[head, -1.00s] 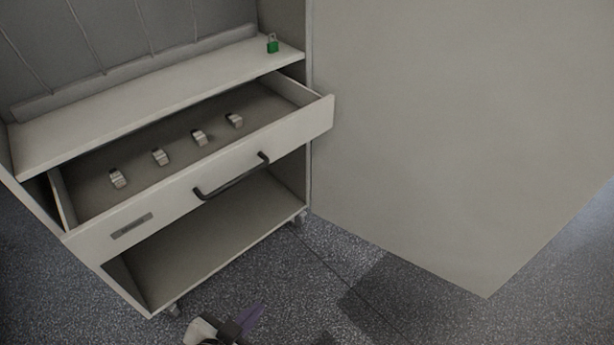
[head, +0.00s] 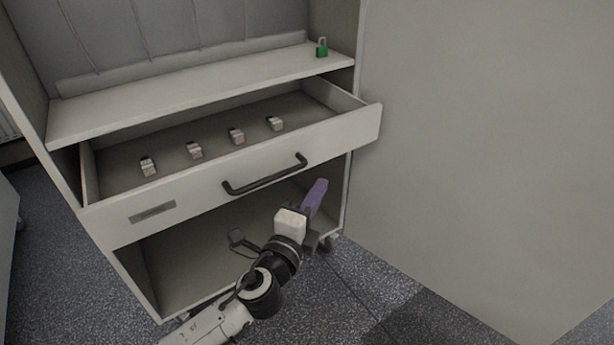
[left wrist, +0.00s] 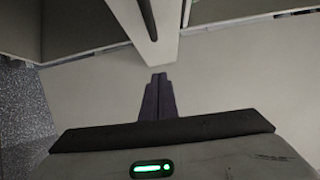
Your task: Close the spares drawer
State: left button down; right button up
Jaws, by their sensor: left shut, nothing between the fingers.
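The spares drawer (head: 340,137) is pulled out of the cabinet. It has a dark bar handle (head: 265,176) and a label plate on its front, and several small metal parts (head: 236,136) lie in a row inside. My left gripper (head: 318,190) is shut and empty, its purple fingers in front of and below the right part of the drawer front. They appear apart from it. In the left wrist view the shut fingers (left wrist: 158,84) point ahead, with the drawer front (left wrist: 187,12) and handle (left wrist: 149,18) near the top. My right gripper is not in view.
A green padlock (head: 321,48) stands on the shelf (head: 200,92) above the drawer. An open compartment lies below the drawer. A large pale door or panel (head: 480,150) stands to the right of the cabinet. The speckled floor in front is clear.

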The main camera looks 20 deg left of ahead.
pick_arm(q)
jog(key=shift+w+a, duration=1.8)
jog(key=shift+w, duration=0.2)
